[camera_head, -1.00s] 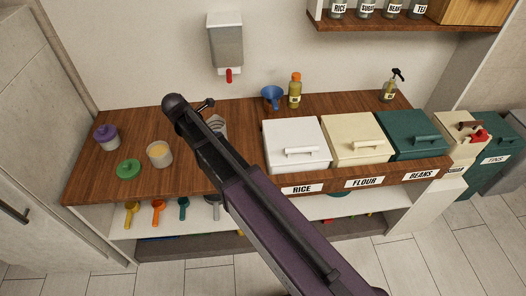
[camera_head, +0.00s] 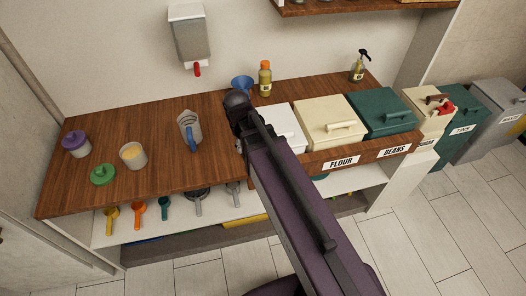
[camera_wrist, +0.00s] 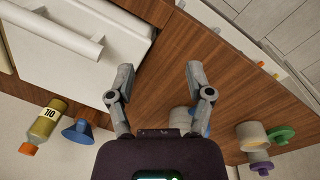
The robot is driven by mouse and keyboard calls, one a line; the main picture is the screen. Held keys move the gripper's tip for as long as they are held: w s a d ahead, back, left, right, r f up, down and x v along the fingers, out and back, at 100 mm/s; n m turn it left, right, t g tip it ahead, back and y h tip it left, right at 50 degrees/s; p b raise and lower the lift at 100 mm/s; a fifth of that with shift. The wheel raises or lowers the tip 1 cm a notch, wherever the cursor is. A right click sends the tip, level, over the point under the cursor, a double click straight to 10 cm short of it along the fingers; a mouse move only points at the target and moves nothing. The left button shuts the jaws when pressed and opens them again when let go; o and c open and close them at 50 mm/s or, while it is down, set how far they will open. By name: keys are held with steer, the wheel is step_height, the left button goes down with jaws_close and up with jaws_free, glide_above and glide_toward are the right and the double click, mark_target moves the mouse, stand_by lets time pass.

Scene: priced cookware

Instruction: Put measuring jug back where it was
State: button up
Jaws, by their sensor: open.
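The measuring jug (camera_head: 187,127), clear with a blue handle, stands upright on the wooden counter (camera_head: 130,195), left of the white bin. In the wrist view the jug (camera_wrist: 180,115) is partly hidden behind the right finger, with some blue showing beside it. My gripper (camera_wrist: 160,73) is open and empty, with bare counter between its fingertips. The jug is not between the fingers.
The blue funnel (camera_head: 242,84) and oil bottle (camera_head: 265,78) stand behind. Lidded bins (camera_head: 330,122) line the right. Counter around the jug is clear.

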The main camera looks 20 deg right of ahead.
steer(key=s+d+m+y, duration=0.1)
steer(key=s+d+m, duration=0.3)
steer(key=s+m, duration=0.1)
steer(key=shift+d+m, duration=0.35)
steer(key=shift+m, duration=0.25)
steer(key=shift+a, duration=0.15)
